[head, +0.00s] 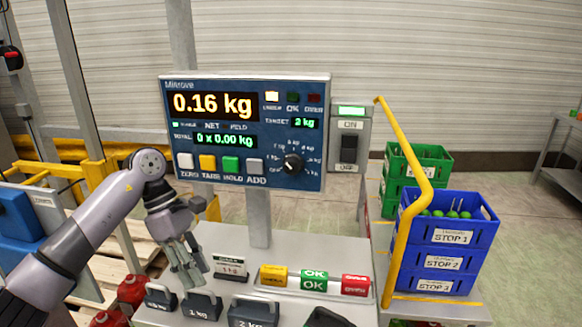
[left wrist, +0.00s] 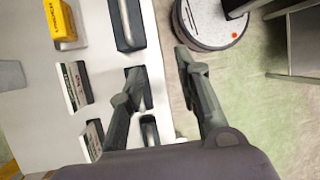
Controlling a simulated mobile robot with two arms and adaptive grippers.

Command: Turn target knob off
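The target knob (head: 292,164) is a round black dial at the lower right of the blue scale panel (head: 215,174), with small labels around it that are too small to read. The green target display (head: 305,123) above it reads 2 kg. My left gripper (head: 192,278) points down below and left of the panel, over the bench, well apart from the knob. It is empty, and its two fingers show spread apart in the left wrist view (left wrist: 159,65). The knob is not in the left wrist view.
Dark weights (head: 201,304) stand on the white bench under my left gripper. Coloured blocks (head: 314,280) sit in a tray. An on/off switch box (head: 349,138) is right of the panel. A yellow rail (head: 405,155) stands before blue crates (head: 446,236).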

